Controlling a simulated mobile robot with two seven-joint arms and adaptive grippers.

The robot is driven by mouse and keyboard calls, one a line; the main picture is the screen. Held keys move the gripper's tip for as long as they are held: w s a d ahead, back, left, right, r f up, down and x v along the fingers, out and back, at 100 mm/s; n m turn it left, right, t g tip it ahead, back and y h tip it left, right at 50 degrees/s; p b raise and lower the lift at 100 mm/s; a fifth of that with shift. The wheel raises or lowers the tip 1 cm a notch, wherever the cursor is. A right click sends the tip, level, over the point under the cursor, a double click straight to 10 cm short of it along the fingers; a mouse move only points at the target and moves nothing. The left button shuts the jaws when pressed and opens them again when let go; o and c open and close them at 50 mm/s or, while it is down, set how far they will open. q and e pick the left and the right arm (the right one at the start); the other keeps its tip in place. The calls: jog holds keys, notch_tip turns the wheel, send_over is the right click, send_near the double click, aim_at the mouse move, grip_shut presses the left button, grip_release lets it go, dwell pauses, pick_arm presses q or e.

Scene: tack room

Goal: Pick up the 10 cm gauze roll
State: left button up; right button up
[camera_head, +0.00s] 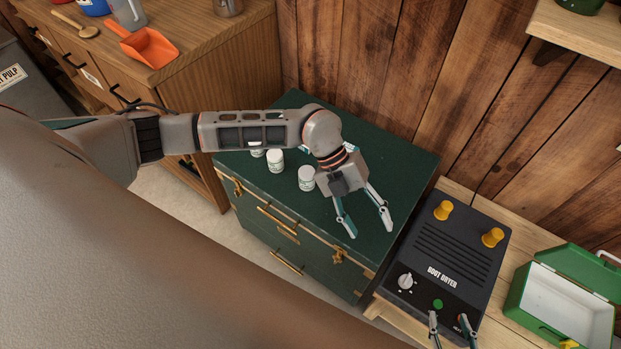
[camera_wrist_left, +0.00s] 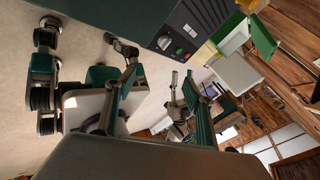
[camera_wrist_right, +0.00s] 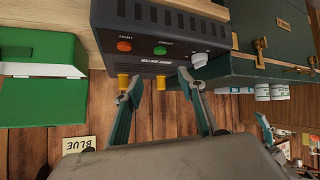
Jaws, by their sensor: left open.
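Several small white labelled cylinders stand on a dark green trunk (camera_head: 400,165) in the head view: one at the front (camera_head: 307,179), one further left (camera_head: 275,161) and one partly hidden by my arm (camera_head: 257,151). I cannot read which is the 10 cm gauze roll. White cylinders also show beside the trunk in the right wrist view (camera_wrist_right: 280,91). My left gripper (camera_head: 370,230) is open and empty above the trunk, right of the front cylinder. My right gripper (camera_head: 450,325) is open and empty near the boot dryer's front; its fingers show in the right wrist view (camera_wrist_right: 157,88).
A black boot dryer (camera_head: 455,245) with yellow posts sits on a wooden bench right of the trunk. An open green box (camera_head: 568,300) is further right. A wooden cabinet (camera_head: 190,60) with an orange scoop (camera_head: 143,46) stands left. A plank wall closes the back.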

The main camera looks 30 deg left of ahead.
pick_arm(q)
jog(key=w+a+f+t+y, duration=0.15)
jog(key=w+a+y, duration=0.45)
jog(key=a, duration=0.6)
jog(key=r+n+y, duration=0.1)
jog(key=n+y, duration=0.1)
send_over(307, 172)
jog(key=shift+d+r+t+b, duration=0.1)
jog(key=shift+d+t+b, duration=0.25)
jog(key=shift+t, duration=0.1)
jog(key=shift+w+a+f+b, duration=0.1)
jog(key=shift+a+f+b, duration=0.1)
jog(key=shift+f, duration=0.35)
jog(key=shift+a+f+b, duration=0.1)
jog(key=shift+a+f, duration=0.1)
jog(key=shift+f, duration=0.3)
notch_tip(307, 172, down, 5)
jog(key=shift+r+b, duration=0.1)
jog(key=shift+b, duration=0.5)
jog(key=shift+f, duration=0.35)
jog(key=shift+c, duration=0.3)
jog(key=c, duration=1)
